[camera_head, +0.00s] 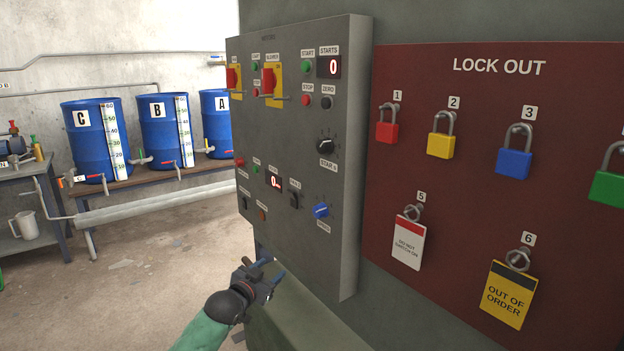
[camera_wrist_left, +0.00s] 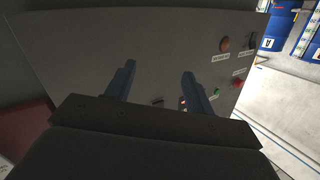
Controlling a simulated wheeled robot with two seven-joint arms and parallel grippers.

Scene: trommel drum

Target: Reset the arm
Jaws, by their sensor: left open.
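My left gripper (camera_head: 268,272) is low in the head view, just below the lower left edge of the grey control panel (camera_head: 340,240). Its arm comes in from the bottom. In the left wrist view the two fingers of the left gripper (camera_wrist_left: 158,85) stand apart with nothing between them. My right gripper is in neither view.
A dark red lock-out board (camera_head: 450,220) with several padlocks and two tags hangs to the right. Blue barrels (camera_head: 97,140) stand on a bench at the back left. A side table (camera_head: 30,170) stands at the far left.

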